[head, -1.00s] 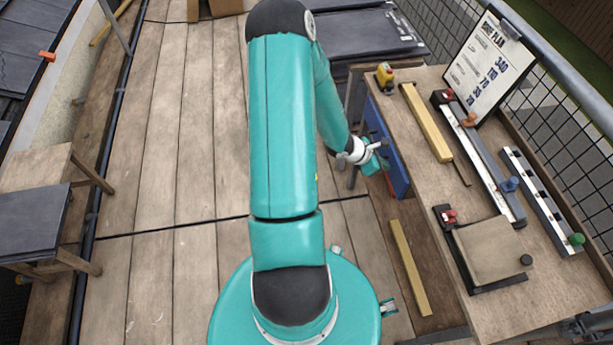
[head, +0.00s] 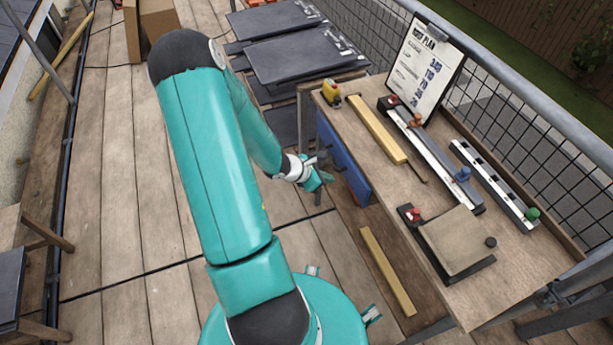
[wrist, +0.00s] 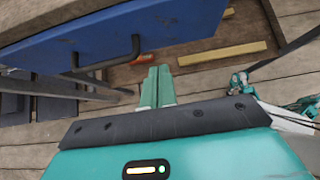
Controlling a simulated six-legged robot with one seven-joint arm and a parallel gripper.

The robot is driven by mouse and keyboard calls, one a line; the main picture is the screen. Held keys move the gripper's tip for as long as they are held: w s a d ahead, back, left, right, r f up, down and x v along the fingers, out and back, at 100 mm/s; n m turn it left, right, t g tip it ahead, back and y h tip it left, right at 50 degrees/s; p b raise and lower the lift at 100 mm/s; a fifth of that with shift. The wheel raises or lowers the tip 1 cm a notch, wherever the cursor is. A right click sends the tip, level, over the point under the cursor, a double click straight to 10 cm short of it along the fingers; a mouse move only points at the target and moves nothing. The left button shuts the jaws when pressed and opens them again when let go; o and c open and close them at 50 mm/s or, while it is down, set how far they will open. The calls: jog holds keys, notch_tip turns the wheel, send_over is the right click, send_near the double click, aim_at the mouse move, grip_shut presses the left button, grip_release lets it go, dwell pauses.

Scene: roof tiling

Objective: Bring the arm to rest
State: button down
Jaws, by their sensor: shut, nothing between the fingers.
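My teal arm is raised in the head view and bends down to the right. My gripper (head: 318,182) hangs beside the left side of the workbench (head: 440,190), close to the blue drawer front (head: 343,158). In the wrist view my gripper's two green fingers (wrist: 157,88) lie side by side, shut, with nothing held. The blue drawer front (wrist: 150,35) with its dark handle is just beyond and above them. I cannot tell how wide the gap between fingers and handle is.
Another strip (head: 388,270) lies below the bench's left edge. Dark slates (head: 300,52) are stacked behind. The plank floor at left is mostly clear.

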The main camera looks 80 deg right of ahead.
jog(key=v, duration=0.7)
jog(key=shift+w, duration=0.2)
jog(key=shift+w, duration=0.1)
jog(key=w+a+r+m+t, duration=0.3)
jog(key=w+a+r, duration=0.5)
jog(key=w, duration=0.4)
jog(key=w+a+r+m+t, duration=0.2)
jog(key=w+a+r+t, duration=0.2)
jog(key=w+a+r, duration=0.5)
jog(key=w+a+r+t+y, duration=0.1)
jog(key=w+a+r+t, duration=0.1)
jog(key=a+r, duration=0.3)
jog(key=w+a+r+t+y, duration=0.1)
jog(key=a+r, duration=0.4)
jog(key=a, duration=0.8)
jog(key=w+a+r+m+t+y, duration=0.1)
jog(key=w+a+r+t+y, duration=0.1)
jog(key=a+r, duration=0.3)
jog(key=a+t+y, duration=0.1)
jog(key=a, duration=0.3)
jog(key=shift+w+a+t, duration=0.2)
jog(key=shift+w+t, duration=0.15)
jog(key=shift+t, duration=0.05)
jog(key=shift+a, duration=0.1)
